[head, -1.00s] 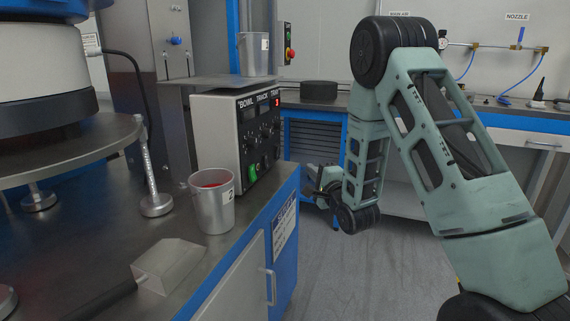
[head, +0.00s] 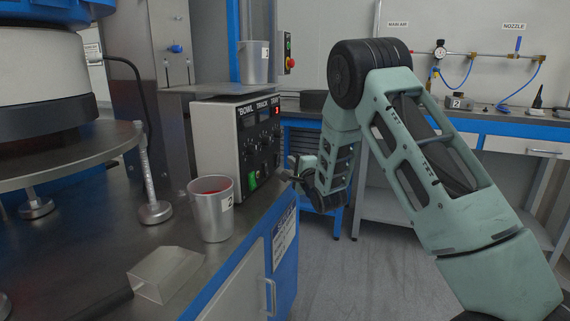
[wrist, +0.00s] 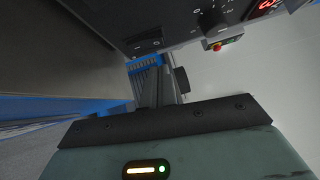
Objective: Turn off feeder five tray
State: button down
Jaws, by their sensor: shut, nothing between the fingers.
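The feeder control box (head: 217,145) stands on the left bench, its dark panel labelled BOWL, TRACK and TRAY. The panel has several knobs, a green switch (head: 253,181) low at the left, and a red lit display (head: 277,112) under TRAY. My gripper (head: 285,177) is close to the lower right of this panel; contact cannot be told. In the wrist view my fingers (wrist: 158,85) are shut and empty, pointing along below the panel (wrist: 190,22). A dark rocker switch (wrist: 147,46) shows there just above the fingertips. The number five is not readable.
A metal cup (head: 211,210) marked 2 stands in front of the box, beside a clear block (head: 165,275). Another cup (head: 254,60) sits on the shelf above. A red stop button (head: 291,62) is behind. Floor (head: 350,270) at the right is free.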

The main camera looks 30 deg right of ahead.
aim_at(279, 155)
jog(key=shift+w+a+r, duration=0.15)
jog(key=shift+w+a, duration=0.7)
jog(key=shift+w, duration=0.15)
jog(key=shift+r, duration=0.1)
jog(key=shift+w+a+r+p, duration=0.1)
jog(key=shift+w+r+p, duration=0.15)
jog(key=shift+p, duration=0.2)
jog(key=shift+s+f, duration=0.1)
jog(key=shift+f, duration=0.15)
jog(key=shift+b, duration=0.3)
